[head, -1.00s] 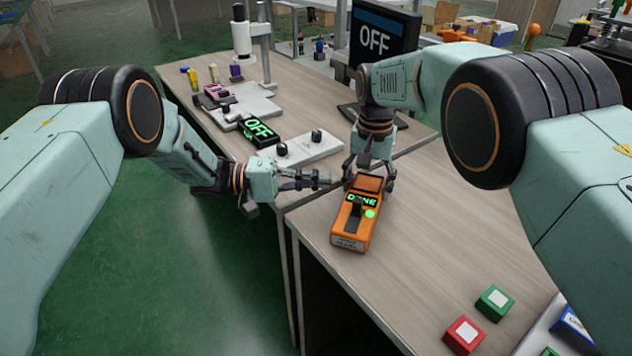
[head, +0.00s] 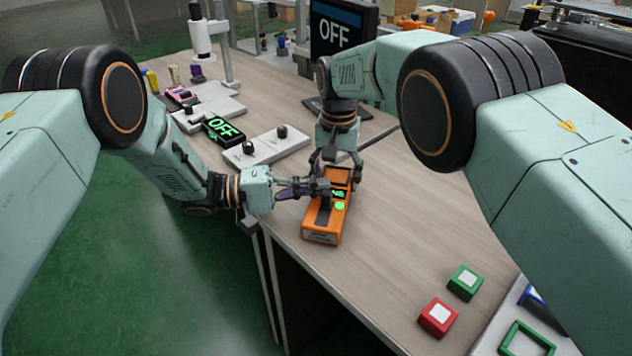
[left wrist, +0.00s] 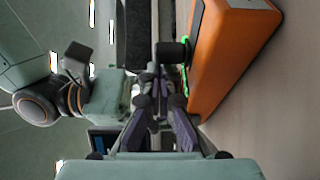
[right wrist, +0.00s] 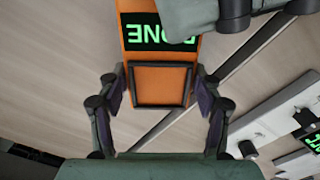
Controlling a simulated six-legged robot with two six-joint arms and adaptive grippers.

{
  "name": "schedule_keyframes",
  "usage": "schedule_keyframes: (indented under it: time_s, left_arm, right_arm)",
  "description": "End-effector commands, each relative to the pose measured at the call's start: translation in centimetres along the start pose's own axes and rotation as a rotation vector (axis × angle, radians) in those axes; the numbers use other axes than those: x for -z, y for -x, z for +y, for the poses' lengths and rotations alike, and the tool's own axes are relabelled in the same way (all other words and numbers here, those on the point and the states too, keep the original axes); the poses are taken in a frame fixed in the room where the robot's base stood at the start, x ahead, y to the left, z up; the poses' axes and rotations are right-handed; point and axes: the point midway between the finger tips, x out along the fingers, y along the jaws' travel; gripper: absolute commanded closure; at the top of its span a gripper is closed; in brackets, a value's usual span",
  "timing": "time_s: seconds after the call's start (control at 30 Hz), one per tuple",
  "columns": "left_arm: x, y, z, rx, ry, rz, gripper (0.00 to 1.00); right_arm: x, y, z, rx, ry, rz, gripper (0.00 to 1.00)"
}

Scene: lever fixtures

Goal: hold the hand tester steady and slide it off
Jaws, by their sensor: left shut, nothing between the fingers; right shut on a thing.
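The orange hand tester (head: 338,222) lies on the table with a lit green display, a green dot and a dark slot on top. The right wrist view shows its display (right wrist: 142,32) reading DONE, partly covered by my left gripper. My right gripper (head: 337,168) is shut on the far end of the tester, one finger on each side. My left gripper (head: 322,187) is shut and empty, reaching in from the left over the tester's top. In the left wrist view, its fingertips (left wrist: 157,62) are beside the black slider knob (left wrist: 173,52); contact is unclear.
A large OFF monitor (head: 337,38) is at the back. Red (head: 438,317) and green (head: 465,283) blocks lie at front right. The table between is clear.

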Motion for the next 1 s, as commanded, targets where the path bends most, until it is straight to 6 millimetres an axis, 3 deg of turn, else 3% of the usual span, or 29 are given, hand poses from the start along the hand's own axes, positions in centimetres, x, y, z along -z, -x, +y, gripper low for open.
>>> schedule_keyframes:
  time_s: [0.27,0.7,1.0]
  left_arm:
    - [-0.1,0.1,0.0,0.0,0.0,0.0,1.0]
    - [-3.8,1.4,0.0,0.0,0.002,-0.001,1.0]
    - [-4.2,1.4,0.0,-0.001,0.002,-0.006,1.0]
  right_arm:
    - [0.0,0.0,0.0,0.0,0.0,0.001,0.72]
    - [0.1,0.0,0.0,0.0,0.0,0.002,0.72]
    - [0.2,0.1,0.1,0.001,-0.001,0.006,0.72]
